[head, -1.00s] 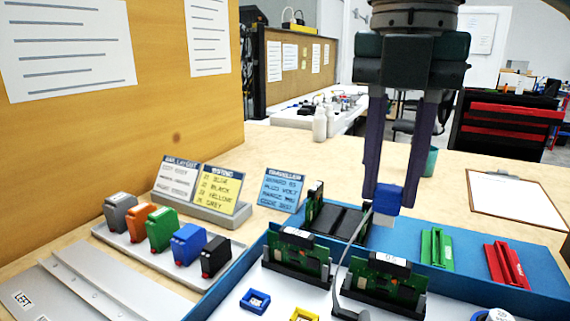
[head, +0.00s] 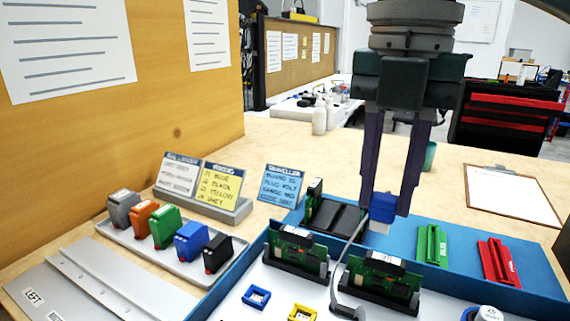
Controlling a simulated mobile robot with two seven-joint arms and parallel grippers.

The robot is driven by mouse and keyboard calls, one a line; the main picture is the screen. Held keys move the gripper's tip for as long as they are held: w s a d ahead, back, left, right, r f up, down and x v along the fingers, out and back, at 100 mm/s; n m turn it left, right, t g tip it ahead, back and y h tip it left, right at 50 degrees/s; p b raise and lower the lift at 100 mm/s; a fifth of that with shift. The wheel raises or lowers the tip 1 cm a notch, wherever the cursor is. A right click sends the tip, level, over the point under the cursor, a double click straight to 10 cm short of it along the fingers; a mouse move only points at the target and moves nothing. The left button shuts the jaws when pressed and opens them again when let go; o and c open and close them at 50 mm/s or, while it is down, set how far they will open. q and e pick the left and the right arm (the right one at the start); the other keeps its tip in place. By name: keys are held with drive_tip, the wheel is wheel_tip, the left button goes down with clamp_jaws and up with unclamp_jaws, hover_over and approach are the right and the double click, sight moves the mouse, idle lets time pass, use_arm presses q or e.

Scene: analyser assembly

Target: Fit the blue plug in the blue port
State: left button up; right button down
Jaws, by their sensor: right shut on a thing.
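My right gripper (head: 386,203) points straight down, its two dark fingers shut on the blue plug (head: 382,209). The plug has a pale lower end and a grey cable (head: 347,250) running down from it to a dark base in the tray. The plug hangs above the blue tray, near the dark holder at its back. A small blue square port (head: 256,297) lies on the white tray floor at the front left, well apart from the plug. My left gripper is not in view.
A yellow port (head: 302,313) sits beside the blue one. Green circuit boards (head: 298,249) stand upright in the blue-walled tray (head: 455,290). Green (head: 432,244) and red (head: 498,262) connectors lie on blue at right. Coloured blocks (head: 164,227) and cards (head: 217,189) stand at left.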

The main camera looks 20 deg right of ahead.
drive_tip(key=w+a+f+b, duration=1)
drive_tip(key=w+f+b, duration=0.2)
drive_tip(key=f+b, duration=0.2)
drive_tip(key=shift+a+f+b, duration=0.25)
drive_tip(key=shift+f+b, duration=0.15)
drive_tip(key=shift+b, duration=0.2)
idle(0.9)
drive_tip(key=shift+f, duration=0.1)
idle(0.3)
